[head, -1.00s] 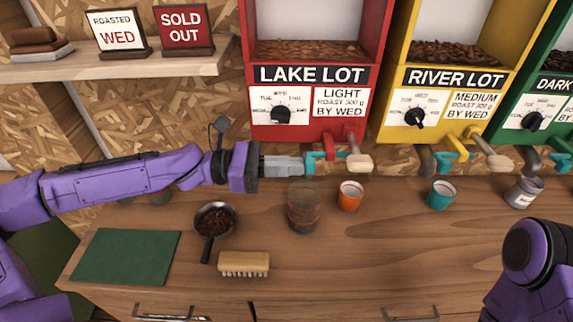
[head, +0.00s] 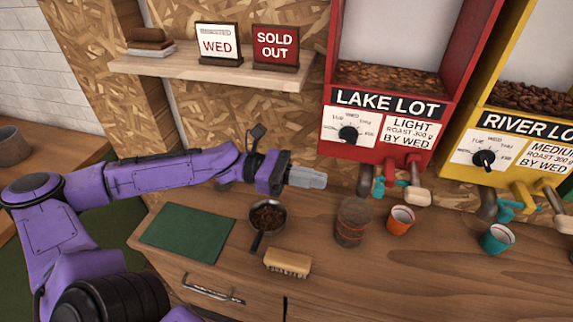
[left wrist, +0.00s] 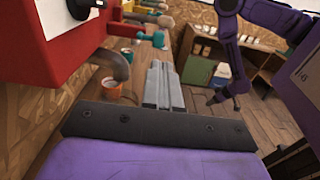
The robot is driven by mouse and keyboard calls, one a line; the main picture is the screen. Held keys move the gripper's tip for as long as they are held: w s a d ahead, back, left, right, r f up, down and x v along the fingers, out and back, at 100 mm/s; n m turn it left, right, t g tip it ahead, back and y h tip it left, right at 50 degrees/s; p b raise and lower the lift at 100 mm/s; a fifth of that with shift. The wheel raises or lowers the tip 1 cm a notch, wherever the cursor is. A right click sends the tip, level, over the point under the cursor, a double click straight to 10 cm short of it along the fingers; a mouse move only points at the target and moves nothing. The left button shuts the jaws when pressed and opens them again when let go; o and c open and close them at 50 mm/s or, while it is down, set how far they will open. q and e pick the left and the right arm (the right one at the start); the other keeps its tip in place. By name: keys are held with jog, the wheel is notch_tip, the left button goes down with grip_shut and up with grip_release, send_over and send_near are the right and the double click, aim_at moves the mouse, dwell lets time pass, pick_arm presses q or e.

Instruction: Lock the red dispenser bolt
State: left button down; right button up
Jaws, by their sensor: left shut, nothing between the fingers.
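The red dispenser (head: 385,125), labelled LAKE LOT, hangs on the wall right of centre in the head view. Below it are a grey spout (head: 365,181), a teal bolt (head: 379,187) and a tan-ended lever. The dispenser's red body (left wrist: 45,50) fills the upper left of the left wrist view, with a teal piece (left wrist: 119,43) beyond it. My left gripper (head: 324,179) is shut and empty, left of the spout and apart from the bolt. It points right. In the left wrist view, my right gripper (left wrist: 222,98) is small and dark; its jaws are unclear.
A dark glass jar (head: 352,222), an orange cup (head: 400,220) and a teal cup (head: 497,238) stand on the counter below. A pan (head: 268,216), brush (head: 288,263) and green mat (head: 187,233) lie further left. The yellow dispenser (head: 515,130) hangs to the right.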

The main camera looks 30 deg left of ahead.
pick_arm(q)
jog(key=shift+v, duration=2.45)
jog(key=shift+w+f, duration=0.1)
